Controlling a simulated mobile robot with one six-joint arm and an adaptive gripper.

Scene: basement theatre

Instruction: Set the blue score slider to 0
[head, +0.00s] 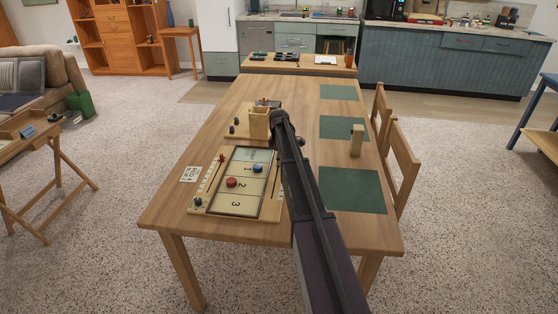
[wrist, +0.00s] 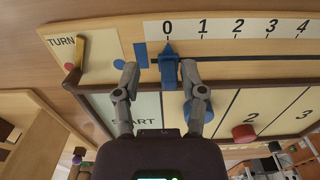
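The blue score slider (wrist: 168,70) shows in the wrist view on the board's edge strip. Its pointer tip lines up with the printed 0 of the scale (wrist: 235,28). My gripper (wrist: 160,69) is open, one finger on each side of the slider. The right finger is close to it or touching; I cannot tell which. A clear gap shows on the left side. In the head view my arm hides the slider and the board's right edge. The game board (head: 247,211) lies on the wooden table, with START, 1, 2 and 3 zones.
A blue disc (head: 257,168) and a red disc (head: 232,182) lie on the board. A red slider (head: 222,157) sits on the left strip. A wooden holder (head: 259,124) stands behind the board. Green mats (head: 352,190) and a wooden block (head: 356,141) are to the right.

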